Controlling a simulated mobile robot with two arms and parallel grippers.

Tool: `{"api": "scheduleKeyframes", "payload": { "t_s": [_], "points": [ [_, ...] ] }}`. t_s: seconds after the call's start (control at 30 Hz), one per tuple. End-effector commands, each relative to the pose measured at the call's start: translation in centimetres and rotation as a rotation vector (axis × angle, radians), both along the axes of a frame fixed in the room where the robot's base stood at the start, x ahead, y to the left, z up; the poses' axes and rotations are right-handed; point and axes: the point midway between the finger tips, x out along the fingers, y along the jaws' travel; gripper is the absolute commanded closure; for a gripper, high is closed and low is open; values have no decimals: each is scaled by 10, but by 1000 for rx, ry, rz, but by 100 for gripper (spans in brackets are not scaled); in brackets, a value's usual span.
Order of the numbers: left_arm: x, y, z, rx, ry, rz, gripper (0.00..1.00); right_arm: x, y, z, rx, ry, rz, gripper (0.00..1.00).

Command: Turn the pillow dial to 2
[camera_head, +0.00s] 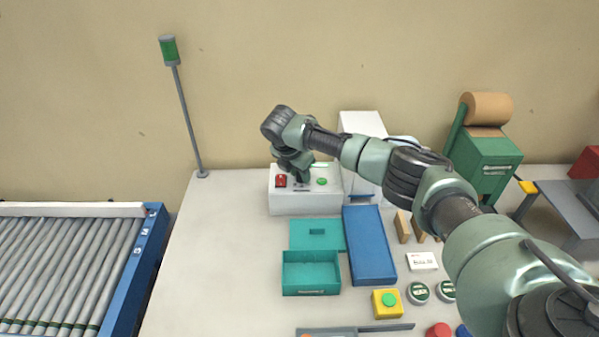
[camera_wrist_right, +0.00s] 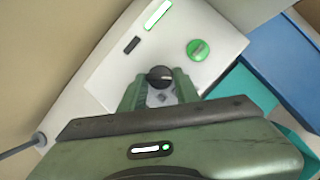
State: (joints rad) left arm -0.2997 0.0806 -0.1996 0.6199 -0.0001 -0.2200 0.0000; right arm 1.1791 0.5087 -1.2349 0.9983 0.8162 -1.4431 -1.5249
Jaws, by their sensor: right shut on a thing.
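The white control box (camera_head: 305,204) stands at the back of the table, against the wall. My right gripper (camera_head: 301,178) reaches down to its top from above. In the right wrist view, a round black dial (camera_wrist_right: 160,76) sits on the white box top between the two fingers of my right gripper (camera_wrist_right: 160,90), which is shut on it. The dial's number marks cannot be read, and the fingers hide part of its surroundings. A green button (camera_wrist_right: 198,50) is beside the dial; it also shows in the head view (camera_head: 322,181). My left gripper is not in view.
A red button (camera_head: 281,181) is on the box, left of my gripper. A teal box (camera_head: 311,287), its lid (camera_head: 317,235) and a blue tray (camera_head: 370,248) lie in front. A roller conveyor (camera_head: 62,268) is at left. The table's left part is clear.

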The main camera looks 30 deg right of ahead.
Motion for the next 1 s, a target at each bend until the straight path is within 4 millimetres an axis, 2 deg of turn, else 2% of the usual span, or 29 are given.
{"api": "scheduleKeyframes", "payload": {
  "t_s": [0.17,0.37,0.7,1.0],
  "points": [
    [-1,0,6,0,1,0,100,0,1,-1,1,5,-123,100],
    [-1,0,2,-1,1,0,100,2,2,-3,1,5,-296,100],
    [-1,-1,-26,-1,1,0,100,4,2,-7,-1,5,-553,100],
    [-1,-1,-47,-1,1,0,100,4,1,-5,-2,6,-680,100]
  ]
}}
